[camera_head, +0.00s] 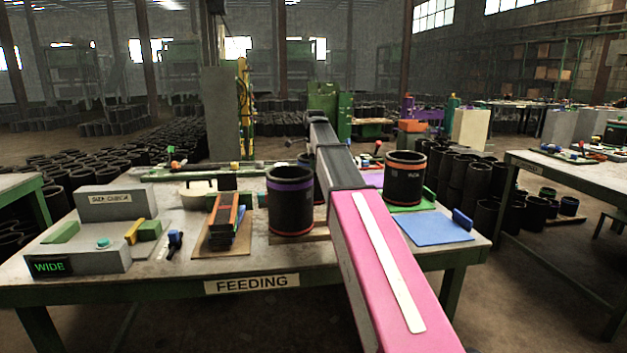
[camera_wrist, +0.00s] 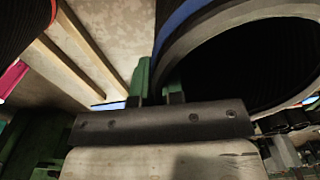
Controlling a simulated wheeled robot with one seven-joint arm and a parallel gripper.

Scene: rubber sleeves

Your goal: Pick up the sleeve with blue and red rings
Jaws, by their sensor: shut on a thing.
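In the wrist view a black ribbed sleeve (camera_wrist: 215,32) with a blue ring fills the upper right, its open end facing the camera. No red ring shows on the part in view. The green fingers of my gripper (camera_wrist: 153,78) are shut on its wall at the rim, one outside and one at the inner side. In the head view my arm hides the gripper and most of what is behind it; a dark sleeve edge (camera_head: 306,160) shows just left of the arm. I cannot tell whether the held sleeve is lifted.
A sleeve with a purple ring (camera_head: 290,205) stands left of my arm, and one with orange-red rings (camera_head: 404,180) stands right, on a green mat. The table (camera_head: 170,280) also holds a grey box (camera_head: 105,203), a blue sheet (camera_head: 432,229) and small tools.

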